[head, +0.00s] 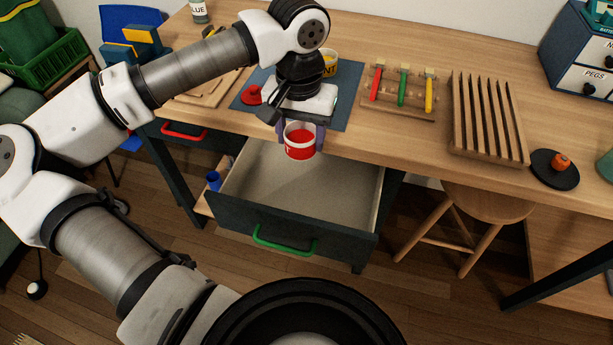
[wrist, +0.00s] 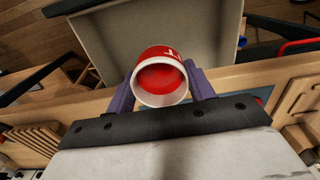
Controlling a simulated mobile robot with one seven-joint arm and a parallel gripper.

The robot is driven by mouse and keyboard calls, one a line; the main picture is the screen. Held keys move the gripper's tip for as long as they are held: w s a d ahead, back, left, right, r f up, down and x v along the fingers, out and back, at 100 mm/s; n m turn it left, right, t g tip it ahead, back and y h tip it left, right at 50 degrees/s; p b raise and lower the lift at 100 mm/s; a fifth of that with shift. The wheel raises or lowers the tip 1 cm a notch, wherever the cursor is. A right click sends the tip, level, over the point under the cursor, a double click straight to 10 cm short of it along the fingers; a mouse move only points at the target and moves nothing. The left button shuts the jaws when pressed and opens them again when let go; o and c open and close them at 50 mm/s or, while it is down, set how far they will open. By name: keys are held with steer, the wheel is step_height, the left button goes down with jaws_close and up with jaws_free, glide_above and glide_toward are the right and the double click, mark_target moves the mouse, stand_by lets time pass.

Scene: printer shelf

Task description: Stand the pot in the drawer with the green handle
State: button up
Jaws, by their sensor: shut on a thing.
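A red pot (head: 299,141) with a white rim is held upright by my gripper (head: 301,130), above the back part of the open drawer (head: 300,190). The drawer has a green handle (head: 285,246) on its dark front, and its pale inside looks empty. In the wrist view the purple fingers of my gripper (wrist: 160,88) are shut on both sides of the pot (wrist: 161,76), with red inside it. The drawer (wrist: 170,28) lies beyond the pot in that view. The pot is apart from the drawer floor.
A yellow pot (head: 329,62) and a red knobbed object (head: 252,95) are on the blue mat (head: 347,90). A rack of coloured tools (head: 402,88) and a slotted wooden rack (head: 487,118) stand to the right. A shut drawer's red handle (head: 184,130) is left. A stool (head: 487,203) stands right of the drawer.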

steer(key=shift+s+f, duration=0.15)
steer(key=shift+f, duration=0.15)
step_height(320, 180, down, 19)
steer(key=shift+r+p, duration=0.2)
steer(key=shift+p, duration=0.9)
steer(key=shift+f, duration=0.5)
steer(key=shift+f+b, duration=0.2)
steer(key=shift+b, duration=0.1)
steer(key=o, duration=1.1)
steer(key=shift+c, duration=0.2)
steer(key=shift+r, duration=0.1)
step_height(320, 180, up, 12)
steer(key=shift+r+b, duration=0.15)
steer(key=shift+b, duration=0.25)
